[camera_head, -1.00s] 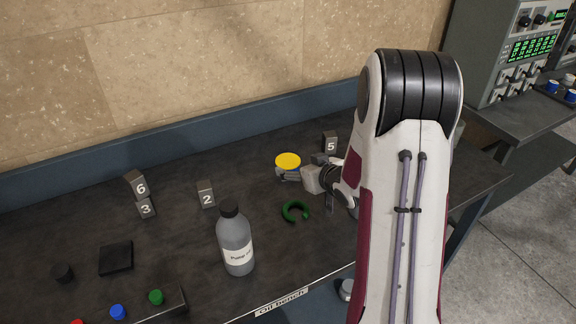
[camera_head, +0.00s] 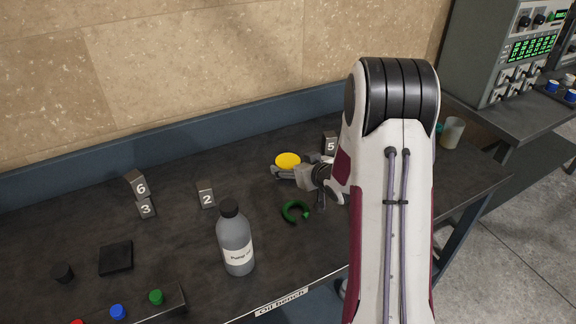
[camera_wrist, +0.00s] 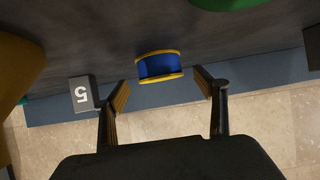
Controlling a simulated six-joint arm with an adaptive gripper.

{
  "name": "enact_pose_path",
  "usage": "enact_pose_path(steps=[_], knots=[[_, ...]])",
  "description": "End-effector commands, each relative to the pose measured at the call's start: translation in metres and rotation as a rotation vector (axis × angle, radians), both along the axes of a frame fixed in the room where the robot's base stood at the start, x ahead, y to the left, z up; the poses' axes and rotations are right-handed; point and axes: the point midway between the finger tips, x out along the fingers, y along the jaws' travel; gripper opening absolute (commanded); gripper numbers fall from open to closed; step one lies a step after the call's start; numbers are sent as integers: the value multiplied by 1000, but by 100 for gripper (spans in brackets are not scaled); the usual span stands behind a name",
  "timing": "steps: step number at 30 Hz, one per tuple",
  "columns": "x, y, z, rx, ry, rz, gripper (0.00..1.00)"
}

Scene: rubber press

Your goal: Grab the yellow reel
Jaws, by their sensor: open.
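The yellow reel (camera_head: 287,160) stands on the dark bench near the back, its yellow top showing in the head view. In the wrist view the reel (camera_wrist: 161,67) has yellow rims and a blue middle. My gripper (camera_head: 284,172) is at bench level right beside the reel, on its near side, and partly hides its lower part. In the wrist view my gripper (camera_wrist: 161,88) is open, with one finger to each side. The reel sits just ahead of the fingertips, about midway across the gap, with nothing gripped.
Number block 5 (camera_head: 330,144) stands right of the reel, near one finger in the wrist view. A green open ring (camera_head: 295,211) lies in front. A labelled bottle (camera_head: 235,240) stands front left, block 2 (camera_head: 206,195) behind it. A translucent cup (camera_head: 452,133) stands at right.

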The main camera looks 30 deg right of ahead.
Motion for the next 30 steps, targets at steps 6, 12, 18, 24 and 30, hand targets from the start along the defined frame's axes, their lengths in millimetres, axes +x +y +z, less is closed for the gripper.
enact_pose_path(steps=[6, 12, 18, 24, 30], knots=[[19, 1, -12, 1, 0, 0, 72], [32, 1, -19, 0, 0, 0, 72], [34, 1, -20, 0, 0, 0, 72], [34, 1, -20, 0, 0, -1, 72], [33, 1, -20, 0, 0, -1, 69]])
